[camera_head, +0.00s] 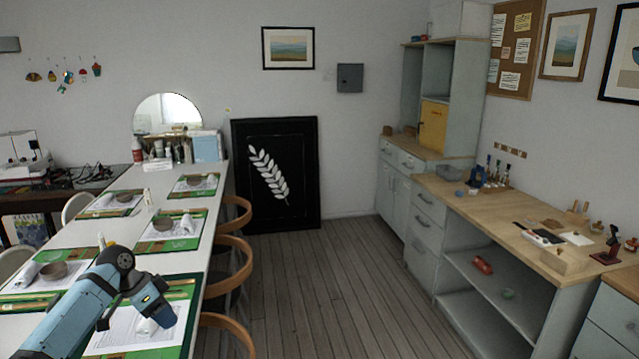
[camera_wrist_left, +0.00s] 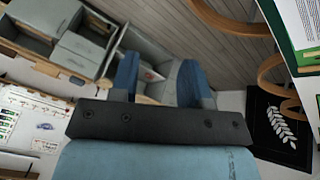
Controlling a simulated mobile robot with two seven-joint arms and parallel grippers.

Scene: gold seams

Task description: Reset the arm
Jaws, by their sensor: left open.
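My left arm comes in from the lower left in the head view, its blue links above the near end of the long white table (camera_head: 212,200). My left gripper (camera_head: 160,312) is over a green place mat with white paper. In the left wrist view the two blue fingers of the left gripper (camera_wrist_left: 160,82) stand apart with nothing between them. The gripper is open and empty. My right gripper is in neither view.
Several green mats with grey bowls and papers line the table. Wooden-backed chairs (camera_head: 232,250) stand along its right side. A black leaf panel (camera_head: 300,170) leans on the back wall. Grey cabinets with a wooden worktop (camera_head: 470,200) are at right. The plank floor (camera_head: 320,290) between is clear.

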